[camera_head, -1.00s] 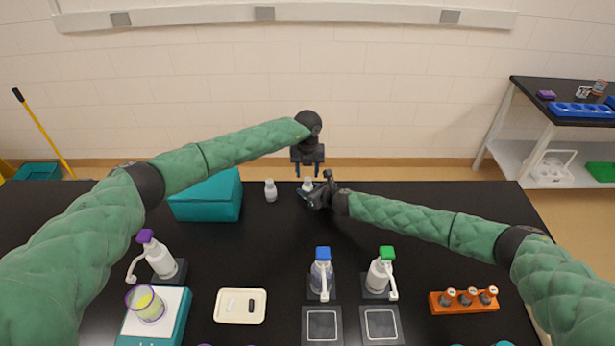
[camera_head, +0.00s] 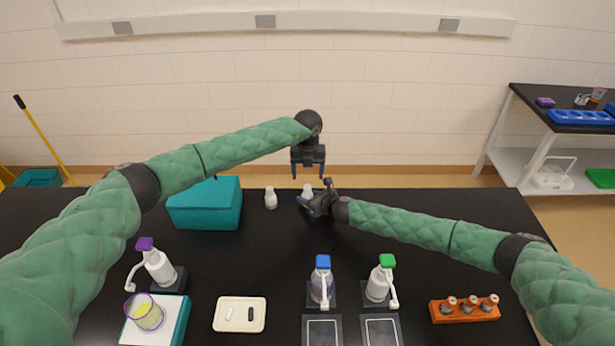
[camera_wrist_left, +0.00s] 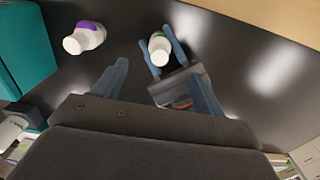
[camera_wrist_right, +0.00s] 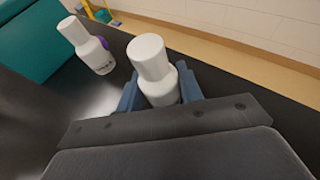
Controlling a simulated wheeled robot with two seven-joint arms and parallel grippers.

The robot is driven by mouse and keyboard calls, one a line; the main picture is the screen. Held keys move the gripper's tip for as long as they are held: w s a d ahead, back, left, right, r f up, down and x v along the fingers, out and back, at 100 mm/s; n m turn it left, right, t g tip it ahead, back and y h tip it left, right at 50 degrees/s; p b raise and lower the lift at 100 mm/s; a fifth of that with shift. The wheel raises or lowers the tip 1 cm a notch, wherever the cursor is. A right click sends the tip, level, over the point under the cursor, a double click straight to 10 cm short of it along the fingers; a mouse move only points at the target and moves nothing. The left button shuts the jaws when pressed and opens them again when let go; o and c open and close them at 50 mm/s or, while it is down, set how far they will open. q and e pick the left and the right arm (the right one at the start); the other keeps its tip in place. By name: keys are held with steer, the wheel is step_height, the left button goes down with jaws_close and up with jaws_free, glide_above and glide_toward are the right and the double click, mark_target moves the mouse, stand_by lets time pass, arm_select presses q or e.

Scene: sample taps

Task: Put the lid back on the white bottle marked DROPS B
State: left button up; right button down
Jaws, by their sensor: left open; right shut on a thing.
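Two white bottles stand upright at the back of the black table. The right one (camera_head: 308,189) is between the fingers of my right gripper (camera_head: 312,199), which is shut on it; a green mark shows on it in the left wrist view (camera_wrist_left: 159,48). The left one (camera_head: 270,198) stands free, with a purple-edged label in the left wrist view (camera_wrist_left: 84,38). The lettering is too small to read. Both have white tops; I cannot tell whether these are lids. My left gripper (camera_head: 308,172) is open and empty above the held bottle, fingers pointing down.
A teal box (camera_head: 205,204) stands left of the bottles. In front are pump bottles with purple (camera_head: 158,266), blue (camera_head: 322,282) and green (camera_head: 380,281) heads, a cream tray (camera_head: 240,326) with a white and a black piece, and an orange rack (camera_head: 464,315). The middle is clear.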

arm_select(q)
step_height(320, 180, up, 10)
stand_by(0.4)
steer(key=shift+f, duration=0.1)
arm_select(e)
steer(key=c, duration=0.8)
jaws_free()
steer(key=shift+c, duration=0.2)
steer(key=shift+s+d+r+b, duration=0.15)
steer(key=shift+s+d+b, duration=0.15)
steer(key=shift+d, duration=0.1)
steer(key=b+v, duration=0.2)
steer(key=v, duration=0.3)
steer(key=shift+s, duration=0.1)
arm_select(q)
steer(key=shift+f, duration=1.55)
arm_select(e)
steer(key=shift+v, duration=0.8)
